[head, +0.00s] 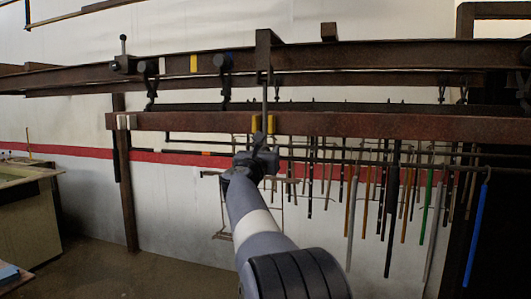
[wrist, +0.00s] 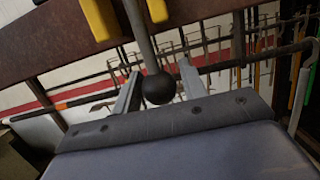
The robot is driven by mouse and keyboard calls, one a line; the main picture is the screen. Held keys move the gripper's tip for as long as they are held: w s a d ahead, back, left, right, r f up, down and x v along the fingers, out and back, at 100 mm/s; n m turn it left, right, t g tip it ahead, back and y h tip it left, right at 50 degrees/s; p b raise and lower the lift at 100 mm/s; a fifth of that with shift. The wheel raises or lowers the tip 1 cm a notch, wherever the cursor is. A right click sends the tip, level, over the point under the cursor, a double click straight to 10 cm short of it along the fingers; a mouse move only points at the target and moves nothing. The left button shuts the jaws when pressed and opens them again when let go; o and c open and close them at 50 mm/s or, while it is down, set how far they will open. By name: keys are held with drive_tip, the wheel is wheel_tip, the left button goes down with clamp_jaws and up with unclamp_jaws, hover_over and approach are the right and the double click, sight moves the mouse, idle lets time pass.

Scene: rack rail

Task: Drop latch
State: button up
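A latch lever, a thin grey rod (head: 264,98), hangs down from a dark bracket (head: 264,48) on the upper rack beam. Its lower part passes between two yellow blocks on the lower rusty rail. In the wrist view the rod ends in a black ball knob (wrist: 158,88). My gripper (wrist: 160,75) has its two grey fingers apart, one on each side of the ball and rod. Narrow gaps seem to show beside the ball, and I see no clear grip. In the head view my gripper (head: 262,142) is just below the yellow blocks, and its fingers are hard to make out.
The lower rail (head: 370,124) runs across just above my gripper. Rods and tools hang behind, including a blue one (head: 477,235) and a green one (head: 426,205). Another knobbed lever (head: 123,45) stands upright on the upper beam at left. A bench (head: 30,215) stands far left.

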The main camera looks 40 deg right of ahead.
drive_tip(key=o, duration=0.4)
drive_tip(key=shift+c, duration=0.2)
drive_tip(key=shift+r+b+v, duration=0.25)
drive_tip(key=shift+b+v, duration=0.15)
drive_tip(key=shift+v, duration=0.75)
drive_tip(key=shift+r+b+v, duration=0.2)
drive_tip(key=shift+b+v, duration=0.25)
drive_tip(key=shift+v, duration=0.7)
drive_tip(key=shift+r+b+v, duration=0.25)
drive_tip(key=shift+b+v, duration=0.15)
drive_tip(key=shift+v, duration=0.75)
drive_tip(key=shift+a, duration=0.15)
